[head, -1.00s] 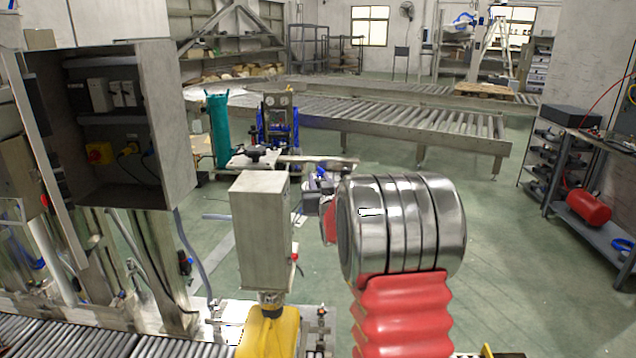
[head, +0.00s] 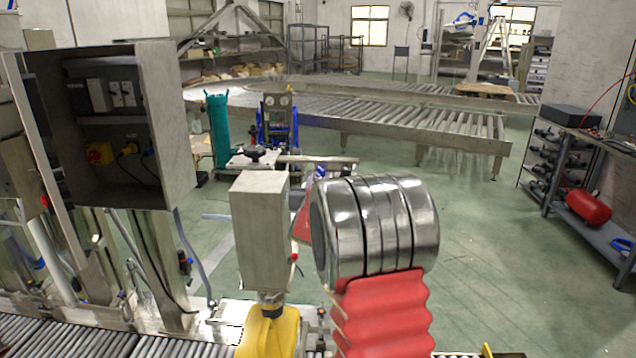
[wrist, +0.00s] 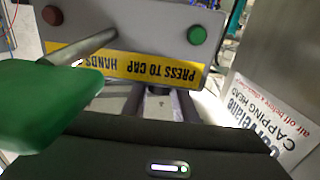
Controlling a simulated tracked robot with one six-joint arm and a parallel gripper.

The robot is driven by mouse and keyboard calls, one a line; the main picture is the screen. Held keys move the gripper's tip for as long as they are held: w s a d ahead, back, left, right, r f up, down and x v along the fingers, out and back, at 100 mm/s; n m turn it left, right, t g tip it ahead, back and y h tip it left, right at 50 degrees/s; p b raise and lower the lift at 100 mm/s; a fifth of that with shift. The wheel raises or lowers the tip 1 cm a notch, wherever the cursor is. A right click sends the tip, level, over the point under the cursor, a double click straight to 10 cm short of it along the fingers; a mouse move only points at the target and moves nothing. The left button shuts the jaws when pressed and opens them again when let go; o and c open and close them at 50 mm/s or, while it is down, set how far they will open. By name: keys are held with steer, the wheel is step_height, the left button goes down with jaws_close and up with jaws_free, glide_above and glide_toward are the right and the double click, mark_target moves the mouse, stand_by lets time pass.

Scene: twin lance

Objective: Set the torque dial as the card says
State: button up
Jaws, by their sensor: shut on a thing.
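In the wrist view my gripper (wrist: 158,98) shows beyond its dark body, with grey fingers close around a small light grey piece (wrist: 157,106). It is shut on that piece; I cannot tell whether this is the torque dial. A grey panel (wrist: 150,30) lies just ahead, with an upside-down yellow "PRESS TO CAP" label (wrist: 150,66). A white card (wrist: 268,120) at the right reads "CAPPING HEAD" and "air off before"; part is cut off. No dial setting is legible. In the head view the gripper is hidden behind my arm's silver and red links.
A green handle (wrist: 50,100) on a metal rod stands close at left in the wrist view. The panel carries a red button (wrist: 52,15) and a green button (wrist: 197,34). In the head view a grey box (head: 261,230) stands above a yellow container (head: 270,330).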

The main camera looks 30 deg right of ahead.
steer(key=shift+w+a+r, duration=0.1)
steer(key=shift+a+r, duration=0.05)
steer(key=shift+r, duration=0.15)
steer(key=o, duration=0.7)
steer(key=shift+c, duration=0.2)
steer(key=o, duration=0.4)
steer(key=shift+f, duration=0.2)
steer(key=v, duration=1.4)
steer(key=shift+w, duration=0.1)
